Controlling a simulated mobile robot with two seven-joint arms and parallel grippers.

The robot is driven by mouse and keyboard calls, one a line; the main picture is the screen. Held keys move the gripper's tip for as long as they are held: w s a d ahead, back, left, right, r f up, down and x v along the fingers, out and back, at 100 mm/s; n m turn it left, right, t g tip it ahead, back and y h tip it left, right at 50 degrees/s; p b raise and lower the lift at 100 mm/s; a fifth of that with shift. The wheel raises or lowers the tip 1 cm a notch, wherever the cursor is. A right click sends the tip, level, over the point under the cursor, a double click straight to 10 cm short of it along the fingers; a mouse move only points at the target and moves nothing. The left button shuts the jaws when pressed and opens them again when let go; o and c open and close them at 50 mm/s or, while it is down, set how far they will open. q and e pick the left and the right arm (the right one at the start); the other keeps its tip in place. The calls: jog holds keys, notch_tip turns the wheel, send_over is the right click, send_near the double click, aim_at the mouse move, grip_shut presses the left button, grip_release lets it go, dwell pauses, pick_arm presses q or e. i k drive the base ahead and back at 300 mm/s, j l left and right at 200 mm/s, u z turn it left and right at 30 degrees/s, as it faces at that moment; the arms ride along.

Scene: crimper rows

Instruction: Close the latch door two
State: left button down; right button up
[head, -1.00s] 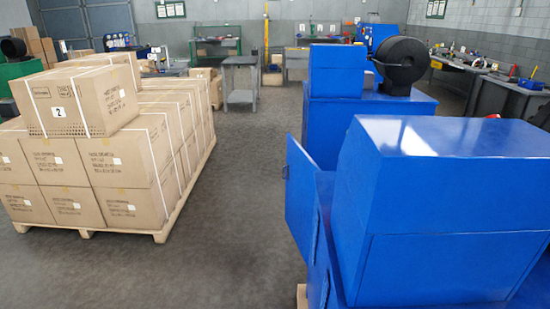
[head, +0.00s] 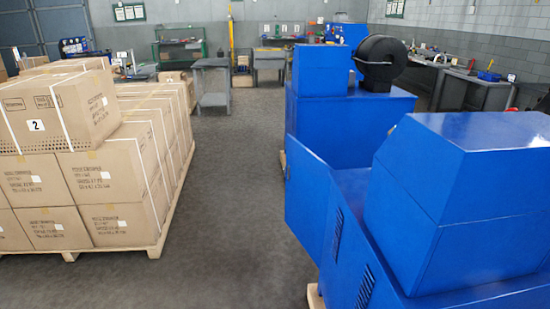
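A blue door panel (head: 309,204) stands open in the head view, sticking out to the left from the side of the blue machine cabinet (head: 352,256) at the lower right. I cannot read a number on it, and no latch can be made out. The cabinet's large blue upper housing (head: 455,205) rises to the right of the door. Neither of my grippers is in view.
Stacked cartons (head: 85,175) on a wooden pallet (head: 155,243) stand at the left. A clear grey floor aisle (head: 225,200) runs between them and the machines. Another blue machine (head: 350,125) with a black round reel (head: 381,60) stands farther back.

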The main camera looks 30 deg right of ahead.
aim_at(308, 182)
jog(key=i+j+z, duration=0.2)
jog(key=i, duration=0.35)
jog(key=i+j+z, duration=0.2)
jog(key=i+j, duration=0.15)
jog(key=i, duration=0.15)
jog(key=i+z, duration=0.25)
jog(key=i, duration=0.4)
jog(key=i+z, duration=0.3)
jog(key=i, duration=0.35)
jog(key=i+z, duration=0.7)
jog(key=i+j+z, duration=0.2)
jog(key=z, duration=0.15)
jog(key=i+z, duration=0.3)
jog(key=i+j+z, duration=0.1)
jog(key=z, duration=0.2)
